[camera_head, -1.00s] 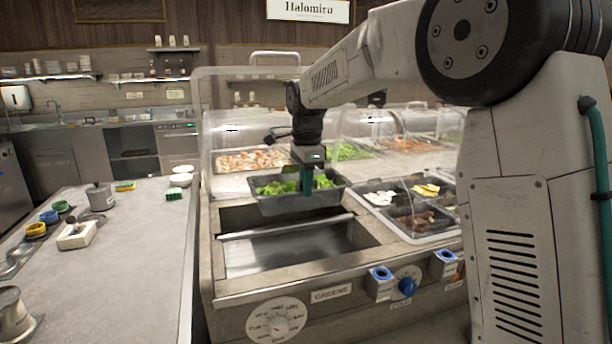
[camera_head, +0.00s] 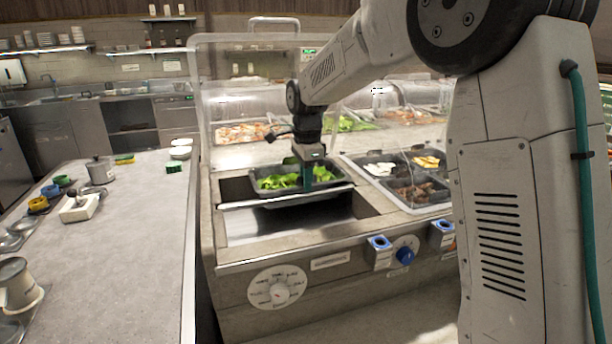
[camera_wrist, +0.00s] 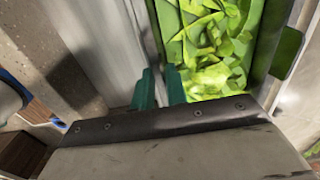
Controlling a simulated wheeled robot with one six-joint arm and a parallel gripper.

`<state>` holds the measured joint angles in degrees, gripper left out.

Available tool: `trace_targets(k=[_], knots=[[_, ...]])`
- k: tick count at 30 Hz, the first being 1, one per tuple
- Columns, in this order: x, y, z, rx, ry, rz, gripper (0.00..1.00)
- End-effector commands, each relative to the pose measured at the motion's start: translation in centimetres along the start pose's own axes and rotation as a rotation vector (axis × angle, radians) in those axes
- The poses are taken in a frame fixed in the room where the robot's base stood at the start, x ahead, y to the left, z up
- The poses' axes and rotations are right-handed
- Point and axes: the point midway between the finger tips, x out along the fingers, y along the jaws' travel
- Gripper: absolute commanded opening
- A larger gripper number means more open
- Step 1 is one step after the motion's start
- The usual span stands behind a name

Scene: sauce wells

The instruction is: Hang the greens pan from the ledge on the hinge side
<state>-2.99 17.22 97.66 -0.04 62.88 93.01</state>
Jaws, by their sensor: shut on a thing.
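The greens pan (camera_head: 262,187) is a dark rectangular pan of leafy greens. It is over the back part of the open well in the counter, low down, just behind a pale metal bar (camera_head: 240,205) that crosses the well. Its front edge is close to the bar; I cannot tell whether they touch. My gripper (camera_head: 307,182) is above the pan's front side, with teal fingers shut on its rim. In the wrist view the fingers (camera_wrist: 158,88) are at the pan's edge, with greens beside them. The pan's underside is hidden.
The front part of the well (camera_head: 275,222) is empty. A clear guard (camera_head: 212,120) stands behind and left. Lidded food pans (camera_head: 405,190) are to the right. Knobs and a dial (camera_head: 277,290) are on the counter front. A grey worktop (camera_head: 135,235) lies to the left.

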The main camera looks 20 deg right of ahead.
Motion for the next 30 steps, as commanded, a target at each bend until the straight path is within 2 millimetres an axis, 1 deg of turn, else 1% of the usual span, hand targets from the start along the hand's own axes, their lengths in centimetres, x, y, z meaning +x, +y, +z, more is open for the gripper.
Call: trace_targets(k=[13,30], knots=[[0.02,-0.02,0.03,0.0,0.0,-0.001,0.0],[0.92,0.09,0.28,0.0,0.0,0.002,0.0]])
